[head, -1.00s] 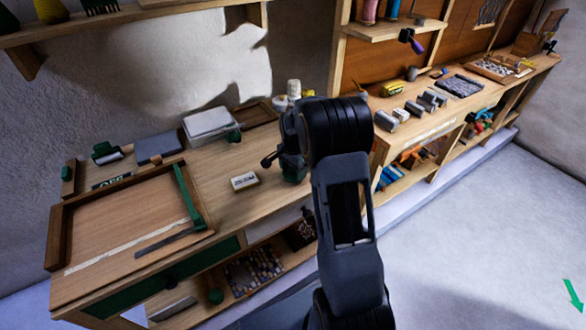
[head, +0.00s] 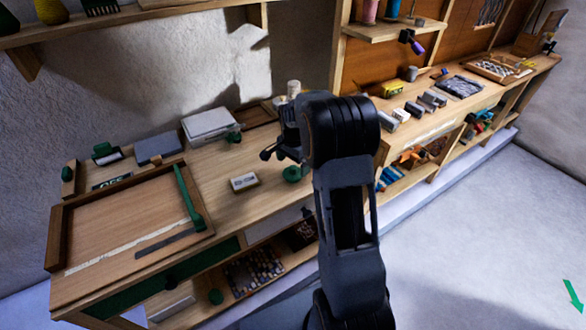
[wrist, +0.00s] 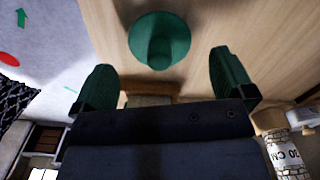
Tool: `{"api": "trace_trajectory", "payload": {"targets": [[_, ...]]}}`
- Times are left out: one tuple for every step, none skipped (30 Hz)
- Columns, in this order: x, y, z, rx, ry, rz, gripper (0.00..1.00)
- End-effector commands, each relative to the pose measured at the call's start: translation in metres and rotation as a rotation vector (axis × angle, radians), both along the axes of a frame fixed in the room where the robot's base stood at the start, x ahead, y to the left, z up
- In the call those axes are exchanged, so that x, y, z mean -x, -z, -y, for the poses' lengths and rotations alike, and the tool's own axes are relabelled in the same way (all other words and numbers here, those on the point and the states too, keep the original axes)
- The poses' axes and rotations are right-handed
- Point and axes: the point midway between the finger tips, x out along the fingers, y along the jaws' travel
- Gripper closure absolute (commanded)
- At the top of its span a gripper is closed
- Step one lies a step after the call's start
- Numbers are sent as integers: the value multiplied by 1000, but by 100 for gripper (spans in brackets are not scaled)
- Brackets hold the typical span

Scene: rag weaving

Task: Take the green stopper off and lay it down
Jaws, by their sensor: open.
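The green stopper (head: 293,173), a round disc with a raised knob, sits on the wooden bench in the head view, just right of a small white-labelled block. It also shows in the wrist view (wrist: 160,40), beyond the fingertips and apart from them. My gripper (wrist: 165,72) is open and empty, its green fingers spread to either side below the stopper in the picture. In the head view my gripper (head: 280,152) is partly hidden by my arm. A pale container with a printed label (wrist: 287,155) stands at the lower right of the wrist view.
The labelled block (head: 244,182) lies left of the stopper. A wooden tray (head: 125,215) with a green bar fills the left of the bench. A pale grey box (head: 210,125) stands at the back. Bare wood lies between the tray and the block.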

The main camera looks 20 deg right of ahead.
Motion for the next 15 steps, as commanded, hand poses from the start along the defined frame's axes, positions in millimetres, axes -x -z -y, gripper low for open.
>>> {"api": "trace_trajectory", "payload": {"targets": [[-1, -13, 0, 1, 0, 6, 0], [-1, -19, 0, 1, 0, 6, 0], [-1, -28, 0, 1, 0, 5, 0], [-1, -34, 0, 1, 0, 6, 0], [-1, -40, 0, 1, 0, 5, 0], [-1, -48, 0, 1, 0, 5, 0], [-1, -54, 0, 1, 0, 5, 0], [-1, -59, 0, 1, 0, 5, 0], [-1, -66, 0, 1, 0, 4, 0], [-1, -71, 0, 1, 0, 4, 0], [-1, -75, 0, 1, 0, 4, 0], [-1, -81, 0, 1, 0, 3, 0], [-1, -85, 0, 1, 0, 4, 0], [-1, -88, 0, 1, 0, 3, 0], [-1, -92, 0, 1, 0, 3, 0]]}}
